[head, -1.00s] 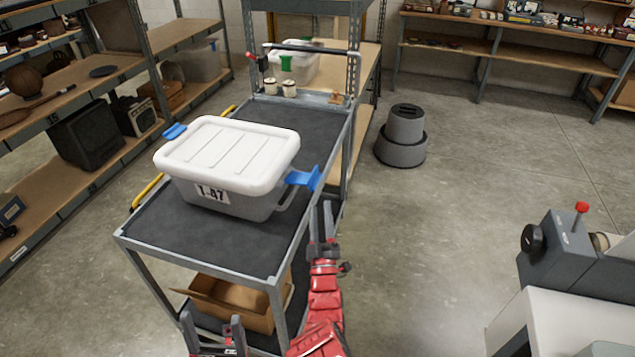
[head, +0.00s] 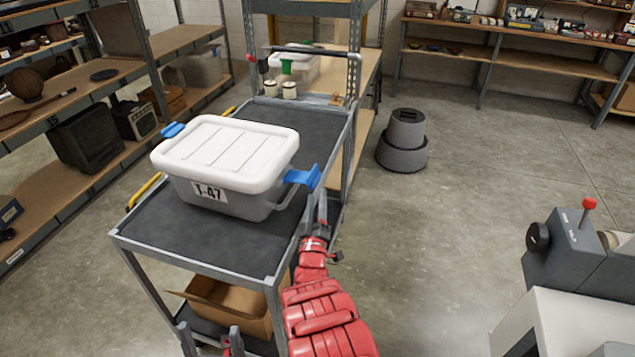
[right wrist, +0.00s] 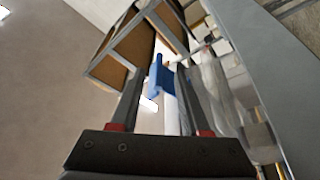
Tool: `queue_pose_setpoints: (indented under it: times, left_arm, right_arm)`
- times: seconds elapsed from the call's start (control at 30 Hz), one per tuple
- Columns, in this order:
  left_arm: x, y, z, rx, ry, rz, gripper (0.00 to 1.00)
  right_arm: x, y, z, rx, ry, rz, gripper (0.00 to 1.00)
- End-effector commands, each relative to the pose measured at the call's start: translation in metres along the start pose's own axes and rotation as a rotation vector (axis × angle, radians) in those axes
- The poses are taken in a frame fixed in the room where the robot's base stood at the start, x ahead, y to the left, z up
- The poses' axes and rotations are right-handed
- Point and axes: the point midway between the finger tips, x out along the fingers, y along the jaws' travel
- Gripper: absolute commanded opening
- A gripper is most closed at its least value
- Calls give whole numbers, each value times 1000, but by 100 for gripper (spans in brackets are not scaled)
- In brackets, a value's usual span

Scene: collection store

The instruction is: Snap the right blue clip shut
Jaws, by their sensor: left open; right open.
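The grey tote labelled T-47 (head: 238,203) stands on the cart with its white lid (head: 226,148) on. Its right blue clip (head: 303,177) sticks outward from the tote's right end, swung open. The left blue clip (head: 172,129) shows at the other end, its state unclear. My right gripper (head: 316,210) is open and empty, just below and in front of the right clip. In the right wrist view the blue clip (right wrist: 159,80) shows between the two fingers, beyond them; contact cannot be told. My left gripper (head: 211,338) is open and empty low at the cart's front edge.
The cart's dark top (head: 180,235) is clear around the tote. A cardboard box (head: 225,300) sits on its lower shelf. A metal rack post stands behind the clip. A grey step stool (head: 403,142) and a machine (head: 575,255) stand to the right.

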Motion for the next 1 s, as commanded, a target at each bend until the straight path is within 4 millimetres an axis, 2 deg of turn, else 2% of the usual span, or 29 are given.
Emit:
queue_pose_setpoints:
  times: [0.2,0.53,0.7,1.0]
  left_arm:
    - [-1,0,0,0,1,0,81]
    - [-12,1,2,0,1,0,81]
    - [-14,1,2,0,1,0,81]
    - [-15,1,2,0,0,0,81]
  right_arm:
    - [30,1,-2,0,6,3,46]
    - [65,0,-1,1,5,3,46]
    - [74,-1,-2,0,5,0,46]
    - [77,0,-3,1,4,-2,46]
